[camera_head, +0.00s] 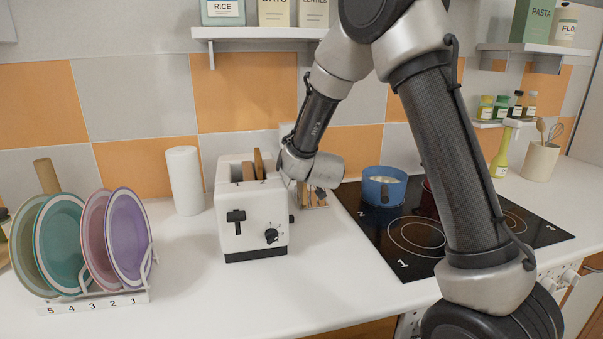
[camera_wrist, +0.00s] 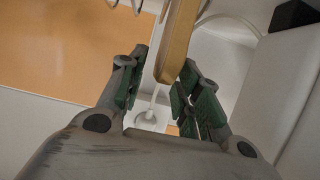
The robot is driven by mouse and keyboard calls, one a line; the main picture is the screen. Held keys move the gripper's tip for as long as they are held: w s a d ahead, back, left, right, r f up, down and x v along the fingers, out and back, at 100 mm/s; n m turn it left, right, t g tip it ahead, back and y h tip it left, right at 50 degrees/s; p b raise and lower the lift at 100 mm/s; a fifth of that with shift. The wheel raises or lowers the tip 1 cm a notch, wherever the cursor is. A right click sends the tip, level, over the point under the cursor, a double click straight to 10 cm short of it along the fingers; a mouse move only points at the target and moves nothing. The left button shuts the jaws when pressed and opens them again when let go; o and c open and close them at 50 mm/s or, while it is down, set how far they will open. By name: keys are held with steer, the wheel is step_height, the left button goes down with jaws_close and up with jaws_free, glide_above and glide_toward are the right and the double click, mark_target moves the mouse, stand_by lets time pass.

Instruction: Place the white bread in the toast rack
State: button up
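My gripper (camera_wrist: 163,72) is partly open around a tan slice of bread (camera_wrist: 178,40) in the wrist view. The slice runs past the fingertips toward the top of the picture. A narrow gap shows between it and the left finger, and the right finger is close against it. In the head view my wrist stands just right of the white toaster (camera_head: 252,215), and my fingers are mostly hidden. Two brown slices (camera_head: 259,163) stick up from the toaster slots.
A plate rack (camera_head: 95,302) with several plates stands at the left. The hob (camera_head: 415,240) with a blue pot (camera_head: 384,186) is at the right. The front of the counter (camera_head: 200,300) is clear.

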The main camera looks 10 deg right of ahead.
steer(key=s+d+r+g+y, duration=0.1)
steer(key=s+r, duration=0.2)
steer(key=s, duration=0.4)
steer(key=s+d+r+n+g+y, duration=0.1)
steer(key=s+d+r, duration=0.15)
steer(key=s, duration=0.45)
steer(key=s+d+r+g+y, duration=0.1)
steer(key=s+r+g, duration=0.1)
steer(key=s+r, duration=0.35)
steer(key=s+d+g+h, duration=0.1)
steer(key=s+d, duration=0.2)
steer(key=s, duration=0.5)
steer(key=s+d+g+h, duration=0.1)
steer(key=s+d, duration=0.3)
steer(key=s, duration=0.4)
steer(key=s+d+m+g+h, duration=0.1)
steer(key=s+d+g, duration=0.2)
steer(key=s, duration=0.4)
steer(key=shift+s+d+f, duration=0.15)
steer(key=shift+s+d, duration=0.05)
steer(key=shift+s, duration=0.2)
